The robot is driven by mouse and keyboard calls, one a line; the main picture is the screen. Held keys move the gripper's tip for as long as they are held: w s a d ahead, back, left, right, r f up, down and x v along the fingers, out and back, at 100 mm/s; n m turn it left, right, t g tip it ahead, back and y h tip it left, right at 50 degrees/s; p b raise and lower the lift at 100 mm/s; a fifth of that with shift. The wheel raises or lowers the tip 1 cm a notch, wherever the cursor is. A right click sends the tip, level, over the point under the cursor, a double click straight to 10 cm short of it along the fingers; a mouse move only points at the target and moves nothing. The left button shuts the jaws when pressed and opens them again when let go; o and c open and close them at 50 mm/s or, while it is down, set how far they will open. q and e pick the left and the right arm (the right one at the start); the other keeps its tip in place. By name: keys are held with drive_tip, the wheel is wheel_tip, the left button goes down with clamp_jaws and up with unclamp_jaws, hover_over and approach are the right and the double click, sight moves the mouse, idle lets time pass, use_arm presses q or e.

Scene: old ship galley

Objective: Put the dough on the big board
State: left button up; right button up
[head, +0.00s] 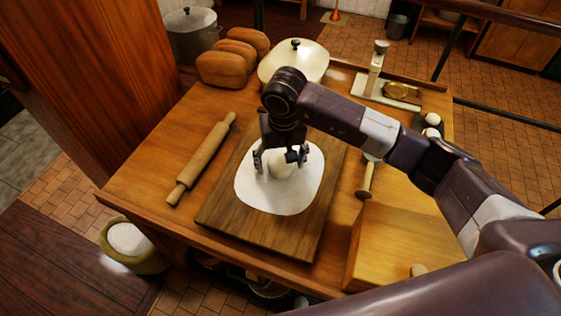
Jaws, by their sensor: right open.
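The big board (223,212) is a dark wooden board lying on the table. A white round sheet or flour patch (265,203) lies on it. The dough (281,168), a pale rounded lump, sits on the white patch, over the board. My right gripper (280,158) points down over the dough, open, with a finger on either side of it. Whether the fingers touch the dough cannot be told. The top of the dough is partly hidden by the gripper. My left gripper is out of view.
A rolling pin (202,158) lies left of the board. Several loaves (223,68) and a lidded white pot (293,62) stand at the back. A scale (376,75) stands at the back right. A lighter wooden block or board (410,245) is at the right front.

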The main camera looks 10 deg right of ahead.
sight(282, 171)
drive_tip(key=shift+r, duration=0.2)
wheel_tip(282, 171, up, 12)
drive_tip(key=s+b, duration=0.1)
drive_tip(key=b, duration=0.3)
drive_tip(key=shift+s+f, duration=0.15)
drive_tip(key=shift+s, duration=0.05)
